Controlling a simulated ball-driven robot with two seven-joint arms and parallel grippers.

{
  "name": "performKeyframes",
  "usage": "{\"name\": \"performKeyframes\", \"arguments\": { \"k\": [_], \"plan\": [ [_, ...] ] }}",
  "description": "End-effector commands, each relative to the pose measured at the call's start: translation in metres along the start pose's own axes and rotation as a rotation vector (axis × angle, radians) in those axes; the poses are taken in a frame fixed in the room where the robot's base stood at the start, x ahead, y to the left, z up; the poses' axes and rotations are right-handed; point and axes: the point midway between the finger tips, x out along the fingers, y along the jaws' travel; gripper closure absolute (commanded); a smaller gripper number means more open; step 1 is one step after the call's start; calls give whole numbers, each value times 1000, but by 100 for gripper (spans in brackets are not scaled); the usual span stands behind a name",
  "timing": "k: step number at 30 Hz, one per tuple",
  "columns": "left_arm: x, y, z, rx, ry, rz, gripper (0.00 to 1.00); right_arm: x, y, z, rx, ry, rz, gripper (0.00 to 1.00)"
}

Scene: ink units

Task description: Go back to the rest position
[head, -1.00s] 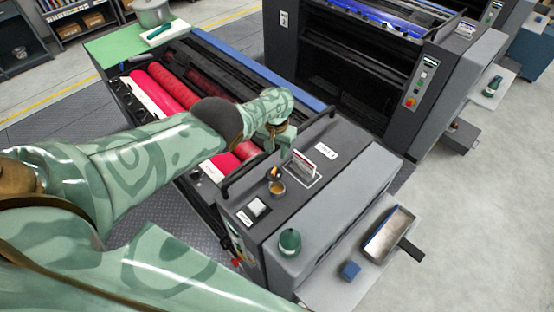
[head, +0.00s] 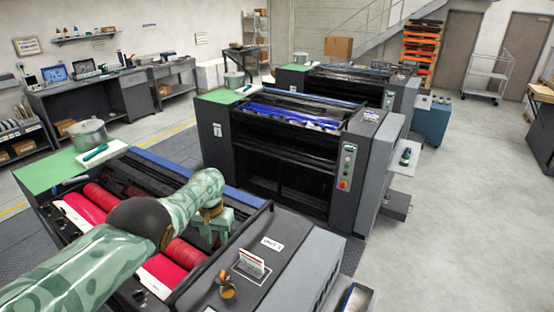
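My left arm comes in from the left over the red rollers (head: 178,256) of the nearest ink unit. My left gripper (head: 212,236) points down at the right end of the rollers, beside the unit's dark top cover (head: 285,257). Its fingertips are small and partly hidden, so I cannot tell whether it is open or shut. I see nothing clearly held in it. My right gripper is not in view.
A small card in a stand (head: 251,262) and a small copper cup (head: 227,291) stand on the cover near my gripper. A pot (head: 90,134) stands on the green top (head: 50,172) at left. A second unit (head: 285,155) stands behind. Grey floor (head: 460,200) is clear at right.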

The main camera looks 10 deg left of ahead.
Motion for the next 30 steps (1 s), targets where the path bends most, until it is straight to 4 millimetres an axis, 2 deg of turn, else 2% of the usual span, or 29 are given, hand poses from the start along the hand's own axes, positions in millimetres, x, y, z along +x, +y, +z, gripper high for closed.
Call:
{"name": "performKeyframes", "arguments": {
  "k": [4,8,12,14,17,21,24,30],
  "plan": [
    [22,2,4,59,21,-30,67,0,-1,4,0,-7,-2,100],
    [60,6,18,188,80,-100,67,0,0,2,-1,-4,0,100],
    [92,13,58,343,166,-194,67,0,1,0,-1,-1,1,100],
    [97,16,80,400,204,-234,67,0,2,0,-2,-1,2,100],
    [93,18,124,479,269,-302,67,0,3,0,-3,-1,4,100],
    [68,17,183,551,344,-387,67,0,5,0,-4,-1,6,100],
    [47,14,214,577,381,-432,67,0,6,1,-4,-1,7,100],
    [6,8,263,603,431,-501,67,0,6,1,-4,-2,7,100]
  ]
}}
